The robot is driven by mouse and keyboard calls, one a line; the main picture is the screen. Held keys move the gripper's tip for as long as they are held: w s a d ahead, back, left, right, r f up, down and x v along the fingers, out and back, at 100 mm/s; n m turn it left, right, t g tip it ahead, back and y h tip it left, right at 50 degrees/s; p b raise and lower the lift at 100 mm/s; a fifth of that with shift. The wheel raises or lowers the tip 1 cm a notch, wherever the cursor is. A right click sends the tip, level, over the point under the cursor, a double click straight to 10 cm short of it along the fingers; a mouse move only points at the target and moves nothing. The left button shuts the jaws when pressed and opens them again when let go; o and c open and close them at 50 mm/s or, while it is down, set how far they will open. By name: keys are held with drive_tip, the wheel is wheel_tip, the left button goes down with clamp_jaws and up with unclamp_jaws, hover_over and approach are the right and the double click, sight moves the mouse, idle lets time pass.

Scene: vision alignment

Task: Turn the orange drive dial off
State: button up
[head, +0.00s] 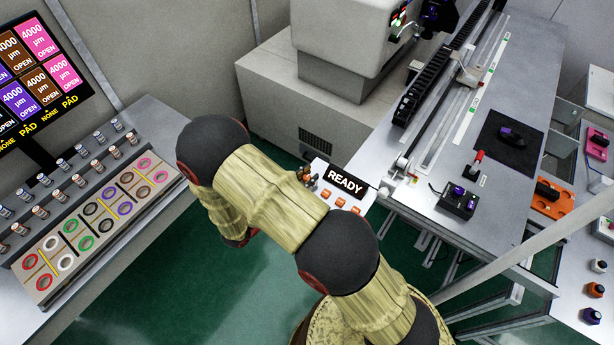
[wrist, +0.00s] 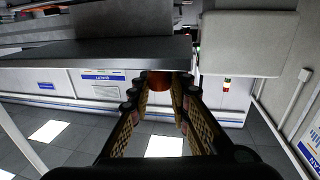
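My gripper (wrist: 166,92) is in the wrist view, its two fingers apart with a clear gap between them. A dark orange rounded part (wrist: 159,80) shows between the fingertips. I cannot tell whether it is the drive dial, or whether the fingers touch it. In the head view my bent arm covers the middle and hides most of the gripper. Beside the arm, a white control panel (head: 369,197) carries a black READY sign (head: 346,183) and several small orange controls (head: 341,202). Small dark and brown parts (head: 307,174) sit at the panel's left end. No dial's setting is readable.
A bench with coloured ring pads (head: 95,222) and rows of small cylinders stands at left, below a screen (head: 36,62). A grey machine (head: 345,38) stands behind the panel. A table (head: 430,170) with a rail and black switch box (head: 458,201) is at right. Green floor lies between.

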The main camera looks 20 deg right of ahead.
clamp_jaws()
drive_tip(key=shift+n+t+y, duration=0.3)
drive_tip(key=shift+t, duration=0.1)
drive_tip(key=shift+s+n+t+y+p, duration=0.1)
drive_tip(key=shift+n+t+y+p, duration=0.35)
drive_tip(key=shift+n+t+y, duration=0.55)
drive_tip(key=n+t+y, duration=0.2)
drive_tip(key=t, duration=0.1)
drive_tip(key=shift+d+n, duration=0.1)
drive_tip(key=shift+n, duration=0.2)
drive_tip(key=n+t+y, duration=0.2)
drive_tip(key=y, duration=0.1)
drive_tip(key=n+t+y+b, duration=0.1)
drive_tip(key=n+y, duration=0.1)
drive_tip(key=y, duration=0.1)
drive_tip(key=shift+t+y, duration=0.3)
drive_tip(key=shift+t, duration=0.1)
drive_tip(key=shift+n+t+y+b, duration=0.4)
drive_tip(key=shift+n+y+b, duration=0.4)
drive_tip(key=shift+n+y, duration=1.6)
drive_tip(key=shift+r+y, duration=0.1)
drive_tip(key=shift+y, duration=0.6)
drive_tip(key=o, duration=0.6)
unclamp_jaws()
drive_tip(key=shift+c, duration=0.2)
